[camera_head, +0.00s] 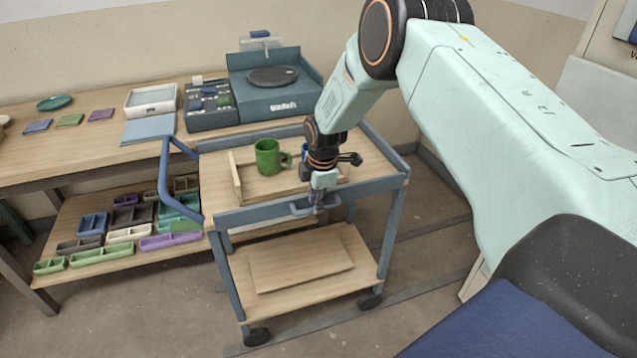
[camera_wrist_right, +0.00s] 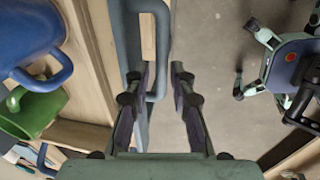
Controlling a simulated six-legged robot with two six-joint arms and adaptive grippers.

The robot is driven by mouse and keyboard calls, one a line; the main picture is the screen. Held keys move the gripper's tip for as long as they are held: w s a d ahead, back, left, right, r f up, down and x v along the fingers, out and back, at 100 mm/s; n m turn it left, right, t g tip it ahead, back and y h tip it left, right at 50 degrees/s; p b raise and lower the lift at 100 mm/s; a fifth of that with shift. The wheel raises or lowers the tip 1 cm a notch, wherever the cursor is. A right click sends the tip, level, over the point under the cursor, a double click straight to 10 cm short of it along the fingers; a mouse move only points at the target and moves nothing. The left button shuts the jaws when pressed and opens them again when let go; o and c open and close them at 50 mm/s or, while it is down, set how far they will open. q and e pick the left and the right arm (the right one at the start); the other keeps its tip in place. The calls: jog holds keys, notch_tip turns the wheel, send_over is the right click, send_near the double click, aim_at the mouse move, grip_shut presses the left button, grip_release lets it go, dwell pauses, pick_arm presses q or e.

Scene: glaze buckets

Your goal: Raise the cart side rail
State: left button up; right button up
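The cart (camera_head: 372,158) has a blue-grey side rail (camera_head: 250,214) along its near edge, lying low at about the level of the top shelf. A U-shaped handle (camera_head: 296,209) sticks out from the rail; it also shows in the right wrist view (camera_wrist_right: 164,45). My right gripper (camera_head: 320,208) is at the right part of this handle, pointing down. My left gripper is not in view.
A workbench (camera_head: 60,155) with trays and a scale (camera_head: 272,100) stands behind. The floor in front is clear.

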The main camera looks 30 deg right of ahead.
notch_tip(320, 180, up, 8)
jog(key=s, duration=0.1)
jog(key=shift+s, duration=0.25)
dwell(0.4)
jog(key=s+a+f+m+t+b, duration=0.1)
jog(key=s+a+f+m+t, duration=0.2)
jog(key=s+a+f+m, duration=0.75)
jog(key=s+f+m+g+b, duration=0.1)
jog(key=s+f, duration=0.2)
jog(key=s, duration=0.6)
jog(key=s+a+f+m+g, duration=0.1)
jog(key=s+f+m+g, duration=0.1)
jog(key=s, duration=0.8)
jog(key=s+a+f+m+g+b, duration=0.1)
jog(key=s+f+m+g, duration=0.1)
jog(key=s+f, duration=0.3)
jog(key=s, duration=0.4)
jog(key=shift+s+b, duration=0.35)
jog(key=shift+s, duration=0.05)
jog(key=shift+f, duration=0.1)
